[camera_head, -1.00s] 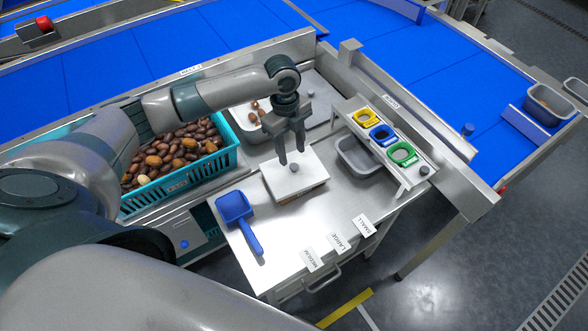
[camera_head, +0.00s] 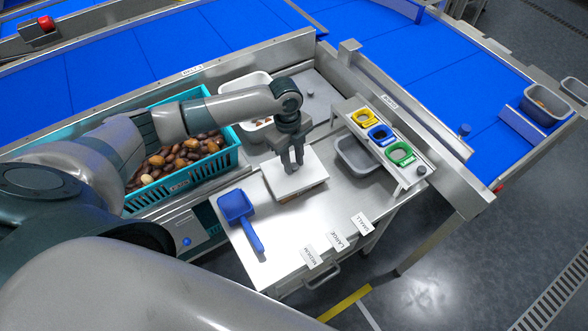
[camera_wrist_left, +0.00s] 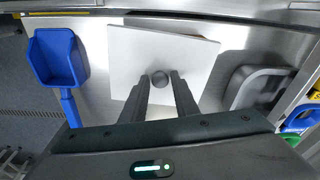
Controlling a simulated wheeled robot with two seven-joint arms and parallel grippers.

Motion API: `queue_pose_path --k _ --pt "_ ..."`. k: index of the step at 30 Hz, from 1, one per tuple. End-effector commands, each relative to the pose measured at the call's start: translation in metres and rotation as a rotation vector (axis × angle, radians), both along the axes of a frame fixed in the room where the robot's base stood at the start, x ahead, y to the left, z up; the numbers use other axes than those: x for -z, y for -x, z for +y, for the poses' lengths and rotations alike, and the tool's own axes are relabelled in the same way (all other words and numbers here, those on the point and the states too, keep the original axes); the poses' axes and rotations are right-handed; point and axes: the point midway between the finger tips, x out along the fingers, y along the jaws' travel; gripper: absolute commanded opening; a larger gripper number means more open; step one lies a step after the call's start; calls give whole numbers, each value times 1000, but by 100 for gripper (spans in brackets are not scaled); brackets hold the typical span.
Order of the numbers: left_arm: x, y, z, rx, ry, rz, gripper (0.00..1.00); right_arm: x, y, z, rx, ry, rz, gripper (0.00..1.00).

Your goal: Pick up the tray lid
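The tray lid (camera_head: 310,175) is a flat white square plate with a small dark round knob (camera_wrist_left: 160,79) at its middle. It lies over a low tray on the steel table; I see no clear gap beneath it. My left gripper (camera_head: 293,167) points down over the lid, its fingertips at the knob. In the left wrist view the fingers (camera_wrist_left: 161,82) stand close on both sides of the knob and appear shut on it. The fingers mostly hide the knob in the head view. My right gripper is not in view.
A blue scoop (camera_head: 236,207) lies left of the lid. A teal crate (camera_head: 180,186) of dates and a white bin (camera_head: 247,82) stand behind. A grey bin (camera_head: 358,158) and a rack (camera_head: 419,158) with yellow, blue and green rings stand right. Label cards (camera_head: 335,241) lie in front.

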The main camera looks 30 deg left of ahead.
Motion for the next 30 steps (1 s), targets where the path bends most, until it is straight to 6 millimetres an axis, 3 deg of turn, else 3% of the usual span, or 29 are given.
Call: queue_pose_path --k 1,3,17,25,30 --pt "0 0 0 0 0 0 14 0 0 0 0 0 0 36" --pt "0 0 0 0 0 0 0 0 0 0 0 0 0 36" --pt "-6 0 0 0 0 0 0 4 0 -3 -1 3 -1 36" --pt "-40 -2 0 0 1 -5 0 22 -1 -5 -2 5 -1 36" --pt "-58 11 -33 6 4 -3 0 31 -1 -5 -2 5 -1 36"
